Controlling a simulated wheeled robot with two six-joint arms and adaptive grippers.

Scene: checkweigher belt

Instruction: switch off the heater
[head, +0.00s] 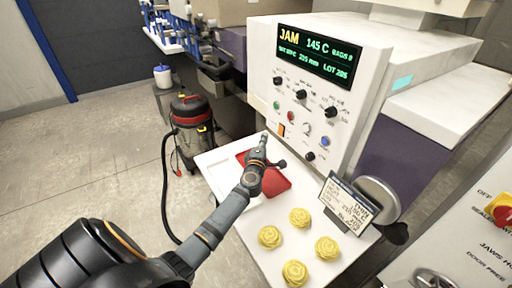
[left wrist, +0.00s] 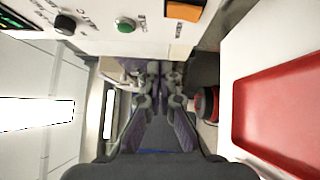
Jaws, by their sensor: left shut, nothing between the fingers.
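The white control panel (head: 318,75) carries a display (head: 319,57) reading JAM and 145 C, with black knobs below it. An orange rocker switch (head: 281,130) sits low on its left side, and shows at the top of the left wrist view (left wrist: 184,10). A green button (head: 276,105) and a red button (head: 291,116) are near it; the green one also shows in the wrist view (left wrist: 125,25). Their labels are too small to read surely. My left gripper (head: 264,138) is shut and empty, just below and left of the orange switch, apparently apart from it. My right gripper is out of view.
A white table (head: 219,170) holds a red tray (head: 277,182) under my left arm, several yellow pieces (head: 300,217) and a tilted sign card (head: 349,200). A red-and-yellow rotary switch (head: 503,214) is at far right. A vacuum cleaner (head: 190,112) stands on the floor at left.

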